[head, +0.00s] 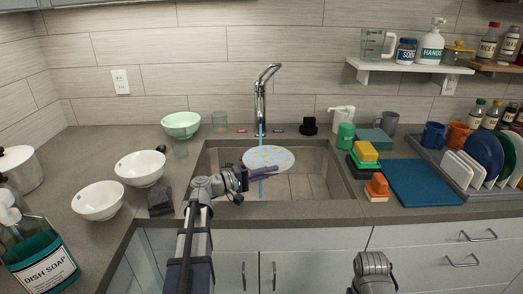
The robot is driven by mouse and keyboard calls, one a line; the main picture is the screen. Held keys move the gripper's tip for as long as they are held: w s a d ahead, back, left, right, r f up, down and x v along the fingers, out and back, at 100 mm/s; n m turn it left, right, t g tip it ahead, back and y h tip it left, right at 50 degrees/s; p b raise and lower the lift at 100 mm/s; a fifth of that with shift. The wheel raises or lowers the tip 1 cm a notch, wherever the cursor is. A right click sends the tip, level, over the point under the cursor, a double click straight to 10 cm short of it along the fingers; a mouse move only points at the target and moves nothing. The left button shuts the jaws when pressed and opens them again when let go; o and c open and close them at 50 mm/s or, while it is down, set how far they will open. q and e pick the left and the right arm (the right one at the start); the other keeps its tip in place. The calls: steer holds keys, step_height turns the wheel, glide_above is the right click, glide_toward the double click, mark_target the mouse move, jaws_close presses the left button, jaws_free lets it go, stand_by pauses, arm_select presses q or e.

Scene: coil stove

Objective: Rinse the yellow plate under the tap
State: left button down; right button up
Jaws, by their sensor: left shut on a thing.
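The plate (268,156) is round and looks pale, with bluish and yellowish patches over its face. It is held above the sink basin (318,185). My left gripper (268,172) is shut on the plate's near edge. The tap (261,95) stands behind the sink, and a thin blue stream of water (261,130) runs down from it onto the plate. A bluish streak also shows below the plate. Of my right arm, only a joint shows at the bottom edge; its gripper is not in view.
White bowls (140,168) and a green bowl (181,124) stand left of the sink. Sponges (364,152), a blue mat (424,182) and a rack with plates (465,170) are on the right. A soap bottle (40,250) stands at front left.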

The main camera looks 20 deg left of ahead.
arm_select(q)
steer(key=s+d+r+p, duration=0.3)
steer(key=r, duration=0.1)
steer(key=shift+s+d+p, duration=0.15)
steer(key=shift+s+p, duration=0.2)
steer(key=shift+p, duration=0.05)
stand_by(0.4)
step_height(320, 180, up, 9)
steer(key=p, duration=0.9)
